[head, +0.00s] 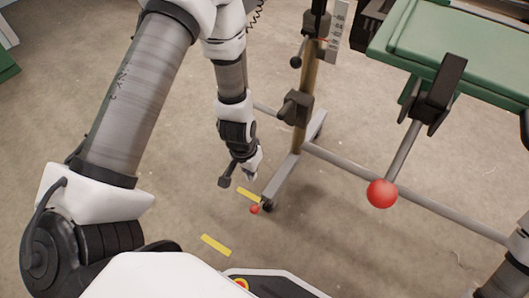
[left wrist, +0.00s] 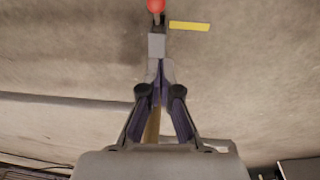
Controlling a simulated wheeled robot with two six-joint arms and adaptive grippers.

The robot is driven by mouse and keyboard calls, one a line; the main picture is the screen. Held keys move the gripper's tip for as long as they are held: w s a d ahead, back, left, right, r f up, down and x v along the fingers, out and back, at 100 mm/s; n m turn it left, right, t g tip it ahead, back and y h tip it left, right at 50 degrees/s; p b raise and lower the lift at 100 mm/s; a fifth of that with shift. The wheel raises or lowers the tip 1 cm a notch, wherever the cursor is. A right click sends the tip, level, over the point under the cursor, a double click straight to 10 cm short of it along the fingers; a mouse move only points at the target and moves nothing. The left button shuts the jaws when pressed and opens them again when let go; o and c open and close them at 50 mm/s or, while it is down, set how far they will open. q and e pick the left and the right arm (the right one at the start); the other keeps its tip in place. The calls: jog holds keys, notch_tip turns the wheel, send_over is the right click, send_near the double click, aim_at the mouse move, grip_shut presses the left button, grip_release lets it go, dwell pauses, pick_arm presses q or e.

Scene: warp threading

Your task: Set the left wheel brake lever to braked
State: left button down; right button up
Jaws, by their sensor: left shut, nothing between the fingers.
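The left wheel brake lever shows as a small red knob (head: 255,209) at the foot of the stand, low beside the dark caster wheel (head: 268,205). In the left wrist view the red knob (left wrist: 156,5) is at the top edge, partly cut off, with a grey block (left wrist: 156,45) just below it. My left gripper (head: 250,175) points down, a little above the knob in the picture. Its fingers (left wrist: 158,72) are together and empty, close to the grey block; I cannot tell whether they touch it. The lever's tilt is too small to read. My right gripper is out of view.
The grey stand foot (head: 285,180) and a cross bar (head: 400,190) run near the floor to the right. A larger red ball (head: 382,194) hangs on a lever below the green table (head: 455,50). Yellow floor strips (head: 216,245) lie nearby.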

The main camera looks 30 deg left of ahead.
pick_arm(q)
jog(key=shift+s+r, duration=0.1)
jog(key=b, duration=0.8)
send_over(260, 205)
jog(key=a, duration=0.2)
notch_tip(260, 205, down, 12)
jog(key=r, duration=0.1)
jog(key=f+b, duration=0.1)
jog(key=s+d+f+b, duration=0.1)
jog(key=shift+s+f, duration=0.3)
